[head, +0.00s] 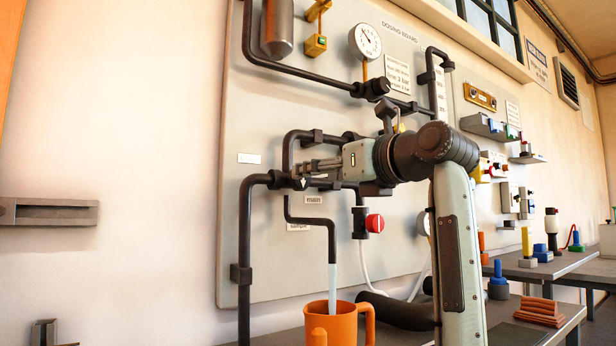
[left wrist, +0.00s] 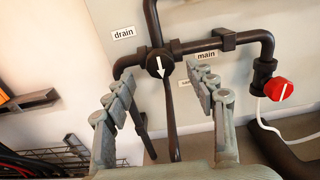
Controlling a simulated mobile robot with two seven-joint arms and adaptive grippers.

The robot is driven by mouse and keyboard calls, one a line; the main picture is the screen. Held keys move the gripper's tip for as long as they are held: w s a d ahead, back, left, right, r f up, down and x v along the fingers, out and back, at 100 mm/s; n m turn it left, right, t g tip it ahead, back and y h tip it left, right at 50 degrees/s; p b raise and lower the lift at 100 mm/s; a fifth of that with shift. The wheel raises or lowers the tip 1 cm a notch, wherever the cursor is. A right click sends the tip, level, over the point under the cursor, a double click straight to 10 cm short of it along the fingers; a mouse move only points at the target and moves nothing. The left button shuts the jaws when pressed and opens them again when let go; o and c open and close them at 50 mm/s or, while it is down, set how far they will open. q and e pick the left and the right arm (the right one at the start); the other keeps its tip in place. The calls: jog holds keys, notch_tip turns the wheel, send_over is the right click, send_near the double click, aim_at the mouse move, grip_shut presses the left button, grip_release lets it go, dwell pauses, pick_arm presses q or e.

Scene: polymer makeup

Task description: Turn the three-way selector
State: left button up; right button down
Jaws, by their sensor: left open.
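The three-way selector (left wrist: 159,62) is a round black hub with a white arrow pointing down, set where dark pipes meet on the board. Its labels read "drain" (left wrist: 123,33) at the upper left and "main" (left wrist: 206,55) at the right; a third label below is partly hidden. My left gripper (left wrist: 163,92) is open and empty, its fingers either side of the selector in the picture, with no clear contact. In the head view, the left gripper (head: 312,167) points left close to the selector (head: 297,182), which it partly covers. My right gripper is not in view.
A red knob (head: 375,223) sits right of the selector. An orange mug (head: 345,325) stands under the pale spout (head: 332,290). Dark pipes (head: 244,225) surround the selector, and a gauge (head: 366,41) is above. The wall left of the board is mostly clear.

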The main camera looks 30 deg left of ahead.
pick_arm(q)
jog(key=shift+x, duration=2.2)
jog(key=shift+c, duration=0.6)
jog(key=c, duration=1)
